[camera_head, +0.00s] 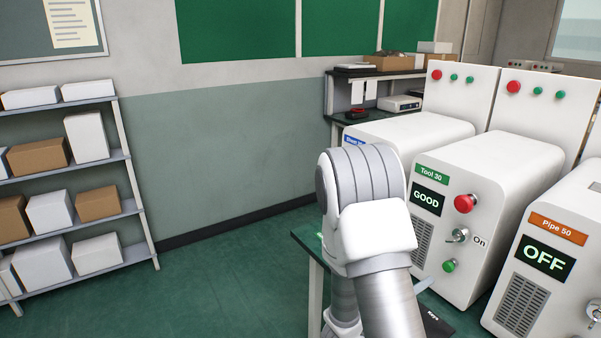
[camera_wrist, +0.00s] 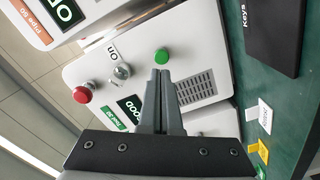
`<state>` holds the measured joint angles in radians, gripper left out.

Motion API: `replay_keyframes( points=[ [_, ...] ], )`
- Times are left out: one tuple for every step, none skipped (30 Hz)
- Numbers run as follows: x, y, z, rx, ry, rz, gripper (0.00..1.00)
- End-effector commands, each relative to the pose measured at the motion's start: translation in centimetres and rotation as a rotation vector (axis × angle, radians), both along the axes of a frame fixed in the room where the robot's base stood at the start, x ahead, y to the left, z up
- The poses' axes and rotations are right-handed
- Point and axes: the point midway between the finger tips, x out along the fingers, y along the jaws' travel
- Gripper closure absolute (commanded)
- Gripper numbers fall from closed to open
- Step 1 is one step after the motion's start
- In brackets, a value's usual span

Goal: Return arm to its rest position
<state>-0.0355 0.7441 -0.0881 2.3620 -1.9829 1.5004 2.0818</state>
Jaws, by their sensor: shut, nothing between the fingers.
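My arm fills the lower middle of the head view, in front of the machine bench. My gripper is hidden there behind the arm. In the wrist view my gripper (camera_wrist: 161,74) is shut and empty, with its two grey fingers together. The fingertips point at the white Tool 30 machine (camera_wrist: 85,68), just below its green button (camera_wrist: 161,56) in the picture. I cannot tell whether they touch it. In the head view the Tool 30 machine (camera_head: 490,190) shows a GOOD display, a red button (camera_head: 465,204), a key switch (camera_head: 457,236) at On and a green button (camera_head: 449,266).
The Pipe 50 machine (camera_head: 560,225), reading OFF, stands right of Tool 30. Another white machine (camera_head: 410,134) stands to the left. A dark Keys tray (camera_wrist: 272,38) and small tags (camera_wrist: 262,112) lie on the green bench. A shelf with boxes (camera_head: 65,103) stands left; green floor between is clear.

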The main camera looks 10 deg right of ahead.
Motion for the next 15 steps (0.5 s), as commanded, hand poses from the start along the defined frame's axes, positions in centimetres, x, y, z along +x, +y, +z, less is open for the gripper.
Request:
replay_keyframes(
  points=[
    [-0.2, -0.1, 0.8, 0.000, 0.001, -0.017, 1.00],
    [-0.5, -0.2, 1.3, 0.000, 0.005, -0.033, 1.00],
    [-1.0, -0.4, 2.2, 0.002, 0.014, -0.063, 1.00],
    [-1.5, -0.6, 3.0, 0.006, 0.023, -0.089, 1.00],
    [-2.0, -0.7, 3.8, 0.012, 0.033, -0.119, 1.00],
    [-2.9, -0.9, 5.1, 0.024, 0.049, -0.165, 1.00],
    [-3.7, -1.0, 6.0, 0.037, 0.064, -0.200, 1.00],
    [-4.5, -1.1, 6.8, 0.053, 0.079, -0.235, 1.00],
    [-5.5, -1.1, 7.9, 0.080, 0.099, -0.280, 1.00],
    [-6.4, -1.1, 8.7, 0.102, 0.115, -0.313, 1.00],
    [-7.1, -1.0, 9.3, 0.127, 0.131, -0.341, 1.00],
    [-8.2, -0.8, 10.1, 0.164, 0.153, -0.377, 1.00],
    [-8.9, -0.6, 10.7, 0.194, 0.168, -0.400, 1.00],
    [-9.7, -0.4, 11.2, 0.227, 0.185, -0.423, 1.00],
    [-10.7, 0.0, 11.8, 0.272, 0.204, -0.446, 1.00]
  ],
)
